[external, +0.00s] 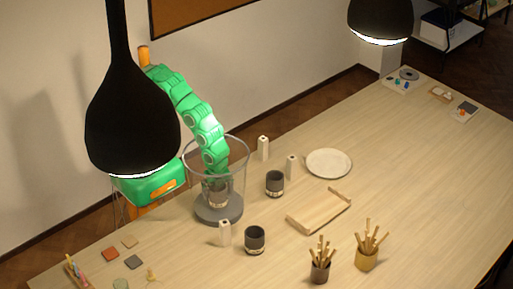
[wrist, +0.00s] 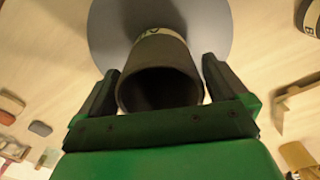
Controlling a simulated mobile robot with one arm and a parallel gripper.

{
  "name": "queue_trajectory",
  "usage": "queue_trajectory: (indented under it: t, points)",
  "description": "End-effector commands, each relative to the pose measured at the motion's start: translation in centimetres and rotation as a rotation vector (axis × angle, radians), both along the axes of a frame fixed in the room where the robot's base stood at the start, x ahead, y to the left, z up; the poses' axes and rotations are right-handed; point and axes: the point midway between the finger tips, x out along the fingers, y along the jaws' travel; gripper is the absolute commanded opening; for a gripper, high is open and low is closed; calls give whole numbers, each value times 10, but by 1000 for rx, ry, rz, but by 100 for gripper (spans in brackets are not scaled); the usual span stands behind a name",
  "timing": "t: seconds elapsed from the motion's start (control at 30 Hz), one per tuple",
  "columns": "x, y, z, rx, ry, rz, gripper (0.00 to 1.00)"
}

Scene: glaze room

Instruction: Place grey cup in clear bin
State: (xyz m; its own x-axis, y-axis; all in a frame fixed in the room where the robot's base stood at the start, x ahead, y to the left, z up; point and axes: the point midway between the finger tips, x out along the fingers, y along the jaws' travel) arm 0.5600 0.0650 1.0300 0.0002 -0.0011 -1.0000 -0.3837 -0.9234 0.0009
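The clear bin (external: 240,172) is a tall see-through cylinder on a grey round base, on the table left of centre. The base also shows as a grey disc (wrist: 210,20) in the wrist view. A dark grey cup (external: 218,198) with a pale label band is inside the bin, low down near its base. In the wrist view this cup (wrist: 160,92) has its open mouth towards me, between my two fingers. My gripper (wrist: 160,75) reaches down into the bin. The fingers stand close on either side of the cup; whether they touch it is not clear.
Two more grey cups (external: 275,183) (external: 255,239) stand right of the bin. Near them are white bottles (external: 263,148), a wooden tray (external: 319,210), a white plate (external: 328,163) and tool pots (external: 366,258). Black lamps (external: 129,110) hang overhead. The table's right side is mostly clear.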

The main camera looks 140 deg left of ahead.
Motion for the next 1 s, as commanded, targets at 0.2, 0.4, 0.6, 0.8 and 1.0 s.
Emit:
queue_trajectory:
  t: [0.2,0.4,0.6,0.8,1.0]
  points:
    - [0,0,4,1,0,0,100]
    - [2,0,30,0,-7,-1,100]
    - [1,0,68,1,-7,-1,100]
    - [0,0,100,1,-3,-1,100]
    - [1,0,119,1,-3,-1,100]
